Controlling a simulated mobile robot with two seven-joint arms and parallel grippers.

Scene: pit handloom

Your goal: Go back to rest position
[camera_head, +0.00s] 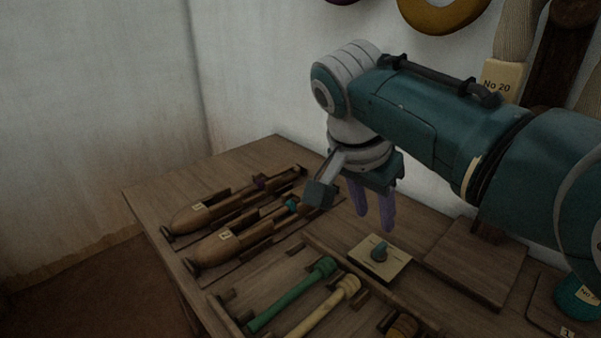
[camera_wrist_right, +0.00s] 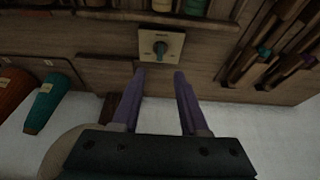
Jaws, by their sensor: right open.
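My right gripper (camera_head: 373,207) hangs from the teal arm that comes in from the right, above the back part of the wooden table (camera_head: 148,187). Its two purple fingers point down, apart and with nothing between them. The right wrist view also shows the open fingers (camera_wrist_right: 160,76), with a pale square plate (camera_wrist_right: 146,51) that bears a teal peg beyond their tips. In the head view this plate (camera_head: 396,264) lies on the table just below and in front of the fingers. My left gripper is not in view.
Two wooden shuttles (camera_head: 195,217) (camera_head: 222,241) lie at the left of the table. A green bobbin (camera_head: 287,298) and a cream one (camera_head: 322,306) lie in a tray at the front. A raised wooden board (camera_head: 476,262) is at the right. Walls stand behind.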

